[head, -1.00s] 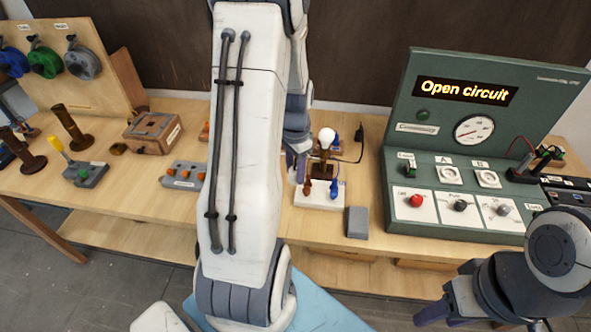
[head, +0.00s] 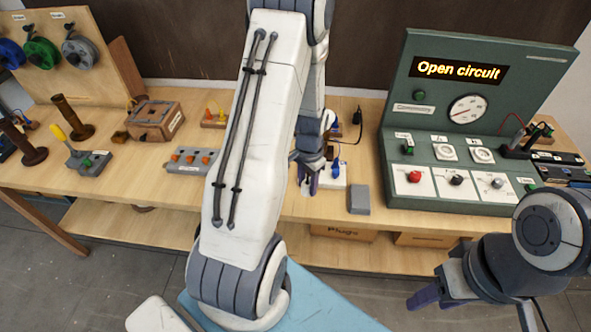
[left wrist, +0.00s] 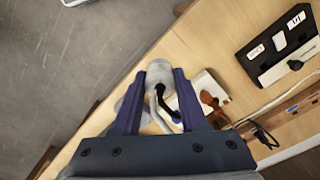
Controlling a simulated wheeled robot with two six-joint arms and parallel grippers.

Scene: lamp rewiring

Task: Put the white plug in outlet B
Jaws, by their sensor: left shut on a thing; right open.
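My left gripper (head: 309,180) is low over the front of the bench, in front of the lamp base. In the left wrist view its fingers (left wrist: 159,78) are shut on a pale, rounded piece with a cord, which looks like the white plug (left wrist: 158,70). In the head view the plug cannot be made out. Outlet B (head: 482,155) is the right one of two white sockets on the green test panel (head: 402,125); outlet A (head: 445,152) is to its left. Both look empty. My right gripper (head: 434,293) is open and empty at the lower right, before the bench.
The white lamp base (left wrist: 208,88) with brown and blue parts is partly hidden by my left arm in the head view. A grey block (head: 359,199) lies between it and the panel. The panel's display reads "Open circuit".

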